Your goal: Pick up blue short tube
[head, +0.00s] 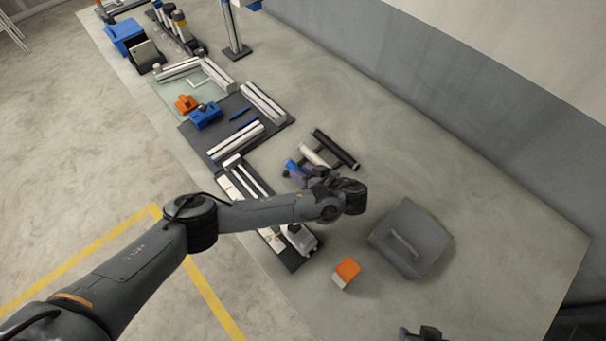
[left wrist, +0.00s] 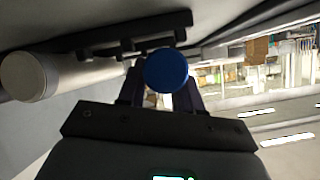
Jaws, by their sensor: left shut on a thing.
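The blue short tube (head: 290,165) is between the fingers of my left gripper (head: 297,173), at the near end of a group of tubes. In the left wrist view the round blue end of the tube (left wrist: 167,70) faces the camera, with a dark finger on each side. My left gripper is shut on it. The rest of the tube is mostly hidden by the fingers. I cannot tell whether the tube still touches its support. A dark part at the bottom edge, apparently my right gripper (head: 422,333), shows only in part.
A white tube (head: 315,155) and a longer black tube (head: 336,149) lie beside the blue one. The white tube's end (left wrist: 22,76) is close at left in the wrist view. A grey case (head: 410,238) and an orange-and-white block (head: 346,271) stand nearer. The table at right is clear.

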